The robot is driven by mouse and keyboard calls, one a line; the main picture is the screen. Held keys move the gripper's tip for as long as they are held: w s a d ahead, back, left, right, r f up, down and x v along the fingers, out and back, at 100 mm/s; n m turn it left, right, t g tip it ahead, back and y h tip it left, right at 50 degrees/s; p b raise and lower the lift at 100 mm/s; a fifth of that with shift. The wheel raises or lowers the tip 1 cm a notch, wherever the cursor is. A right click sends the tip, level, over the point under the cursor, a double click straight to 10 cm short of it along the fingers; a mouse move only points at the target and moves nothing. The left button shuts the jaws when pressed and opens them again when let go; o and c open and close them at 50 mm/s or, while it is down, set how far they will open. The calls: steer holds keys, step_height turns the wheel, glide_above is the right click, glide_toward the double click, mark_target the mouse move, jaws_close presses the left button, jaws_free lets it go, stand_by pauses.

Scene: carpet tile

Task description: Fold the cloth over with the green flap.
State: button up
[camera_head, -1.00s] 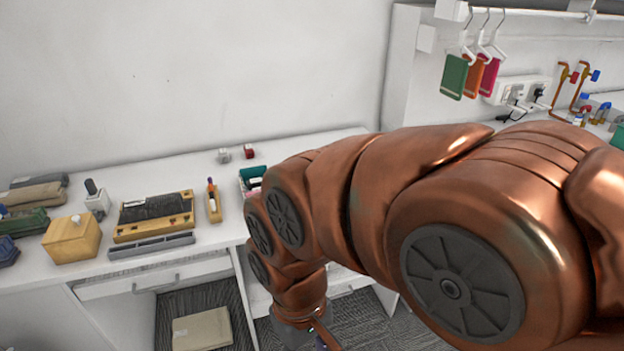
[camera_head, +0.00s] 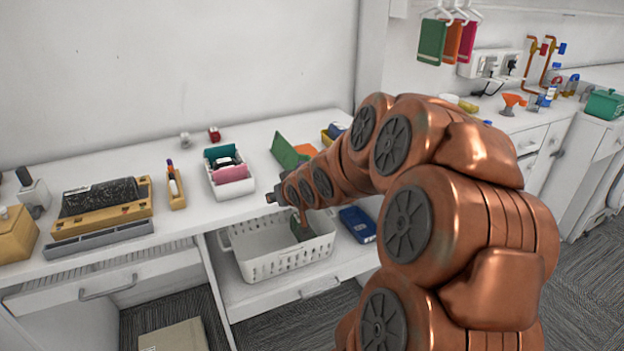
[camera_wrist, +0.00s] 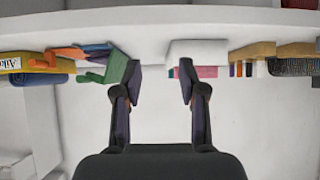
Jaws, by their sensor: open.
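The cloth with the green flap (camera_head: 284,151) lies on the worktop, right of the white bin in the head view. Its green part stands up at a slant, and an orange part (camera_head: 305,150) shows beside it. In the upside-down wrist view the green flap (camera_wrist: 117,66) is partly behind the left finger, with orange (camera_wrist: 66,54) and grey-blue parts beside it. My gripper (camera_wrist: 161,78) is open and empty, its fingers apart with bare pale surface between them. In the head view my wrist is in front of the worktop's edge, and my arm hides the area right of the cloth.
A white bin (camera_head: 211,187) with teal and pink items stands left of the cloth. A white basket (camera_head: 262,266) and a blue case (camera_head: 358,224) are in the open drawer below. A yellow box (camera_wrist: 22,64) and blue roll are beyond the cloth. Bare worktop separates bin and cloth.

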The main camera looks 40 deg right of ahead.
steer(key=w+d+m+t+h+b, duration=0.1)
steer(key=d+m+t+h+b, duration=0.15)
steer(key=d+t+b, duration=0.9)
steer(key=shift+w+d+f+g+p, duration=0.15)
steer(key=shift+w+d+g+p, duration=1.05)
steer(key=shift+w+d, duration=0.4)
steer(key=shift+w+d+f+g+p, duration=0.1)
steer(key=shift+w+d+g+p, duration=1.05)
steer(key=shift+w+d, duration=0.4)
steer(key=shift+s+d, duration=0.1)
steer(key=shift+s, duration=0.05)
jaws_close()
